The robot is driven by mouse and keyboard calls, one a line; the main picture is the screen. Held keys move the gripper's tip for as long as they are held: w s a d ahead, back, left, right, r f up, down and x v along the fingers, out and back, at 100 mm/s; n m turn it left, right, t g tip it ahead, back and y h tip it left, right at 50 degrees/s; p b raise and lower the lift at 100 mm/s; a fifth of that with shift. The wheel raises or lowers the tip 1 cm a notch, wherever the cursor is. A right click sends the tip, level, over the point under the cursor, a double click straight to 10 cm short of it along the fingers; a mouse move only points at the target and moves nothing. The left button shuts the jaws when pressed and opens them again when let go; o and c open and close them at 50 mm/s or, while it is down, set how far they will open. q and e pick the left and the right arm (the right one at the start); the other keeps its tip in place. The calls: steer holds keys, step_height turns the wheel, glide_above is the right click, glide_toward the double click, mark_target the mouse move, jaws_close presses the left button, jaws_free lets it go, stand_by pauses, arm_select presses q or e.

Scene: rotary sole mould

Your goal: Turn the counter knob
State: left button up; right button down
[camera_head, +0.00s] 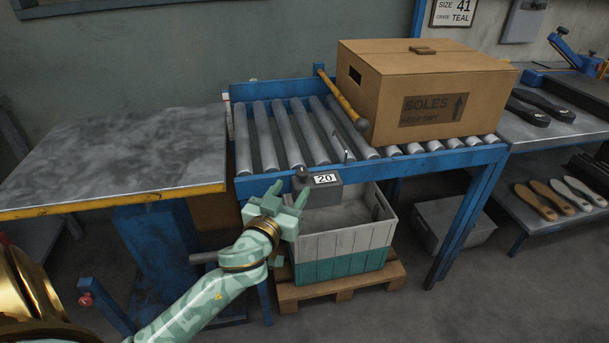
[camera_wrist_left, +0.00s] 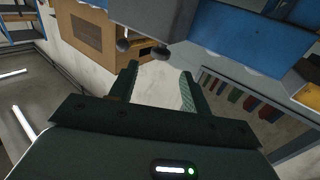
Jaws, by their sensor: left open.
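The counter (camera_head: 322,195) is a grey box on the front rail of the roller conveyor, with a white plate reading 20. A small dark knob (camera_head: 303,173) shows at its upper left. My left gripper (camera_head: 288,193) is open and empty, just left of the counter in the head view and apart from the knob as far as I can tell. In the left wrist view the open fingers (camera_wrist_left: 158,82) point towards two dark round ends near a blue beam; I cannot tell for sure which one is the counter knob. My right gripper is not in view.
A cardboard box marked SOLES (camera_head: 440,80) sits on the conveyor's right part. A yellow lever (camera_head: 341,97) with a dark ball end slants over the rollers. A grey-and-teal crate (camera_head: 340,262) stands on a pallet below. A metal-topped table (camera_head: 120,155) is at left.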

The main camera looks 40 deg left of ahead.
mark_target(300, 177)
arm_select(q)
steer(key=b+x, duration=0.1)
steer(key=x, duration=0.6)
steer(key=shift+f+b, duration=0.25)
steer(key=shift+b, duration=0.1)
steer(key=shift+w+a, duration=0.1)
steer(key=shift+w, duration=0.4)
steer(key=shift+r, duration=0.15)
steer(key=c, duration=0.9)
steer(key=shift+c, duration=0.2)
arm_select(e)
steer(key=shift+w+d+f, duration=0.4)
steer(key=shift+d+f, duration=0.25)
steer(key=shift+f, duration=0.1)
